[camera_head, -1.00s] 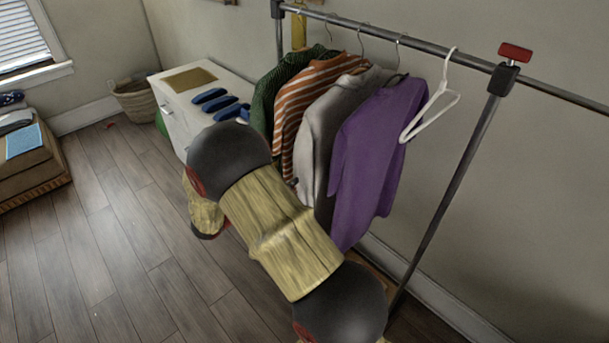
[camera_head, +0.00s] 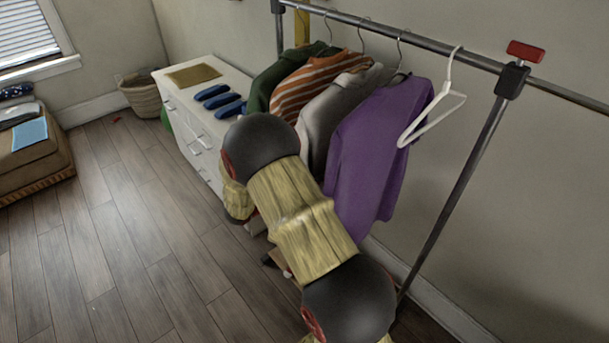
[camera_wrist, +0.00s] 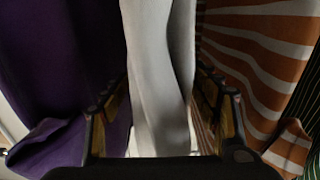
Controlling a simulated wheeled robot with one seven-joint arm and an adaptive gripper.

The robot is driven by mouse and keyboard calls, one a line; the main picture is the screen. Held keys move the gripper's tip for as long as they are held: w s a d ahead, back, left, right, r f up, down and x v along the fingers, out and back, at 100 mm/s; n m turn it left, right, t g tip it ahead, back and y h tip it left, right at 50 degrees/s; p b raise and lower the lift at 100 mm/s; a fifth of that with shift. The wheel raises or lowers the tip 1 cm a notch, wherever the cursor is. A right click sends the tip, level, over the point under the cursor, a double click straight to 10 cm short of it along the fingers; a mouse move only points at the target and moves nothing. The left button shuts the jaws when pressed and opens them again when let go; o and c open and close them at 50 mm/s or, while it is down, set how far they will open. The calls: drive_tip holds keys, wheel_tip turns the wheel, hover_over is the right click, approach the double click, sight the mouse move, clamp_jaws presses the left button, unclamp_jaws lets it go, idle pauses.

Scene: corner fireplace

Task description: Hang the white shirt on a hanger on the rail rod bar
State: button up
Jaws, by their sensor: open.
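The white shirt (camera_head: 333,108), greyish white here, hangs on the rail rod (camera_head: 420,45) between an orange-and-white striped shirt (camera_head: 305,85) and a purple shirt (camera_head: 372,150). An empty white hanger (camera_head: 430,120) hangs on the rail to the right of the purple shirt. In the wrist view my gripper (camera_wrist: 160,88) is open, with one finger on each side of the white shirt (camera_wrist: 157,50). The purple shirt (camera_wrist: 60,60) is on the left and the striped one (camera_wrist: 255,60) on the right. In the head view my arm hides the gripper and the shirt's lower part.
A dark green garment (camera_head: 270,85) hangs at the far end of the rail. A white drawer unit (camera_head: 182,110) with blue shoes (camera_head: 217,95) stands behind the clothes. A woven basket (camera_head: 142,98) sits by the wall. The wooden floor (camera_head: 110,230) on the left is clear.

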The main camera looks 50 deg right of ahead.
drive_tip(key=shift+s+d, duration=0.1)
drive_tip(key=shift+d, duration=0.55)
drive_tip(key=c, duration=0.3)
drive_tip(key=c, duration=1.3)
drive_tip(key=shift+a+r+p, duration=0.2)
drive_tip(key=shift+r+p, duration=0.25)
drive_tip(key=shift+r, duration=0.15)
drive_tip(key=shift+a+r+p, duration=0.15)
drive_tip(key=shift+r+p, duration=0.3)
drive_tip(key=shift+r, duration=0.15)
clamp_jaws()
drive_tip(key=shift+a, duration=0.1)
drive_tip(key=a+p, duration=0.1)
drive_tip(key=a+r+p, duration=0.1)
drive_tip(key=a, duration=0.1)
drive_tip(key=shift+w+r, duration=0.2)
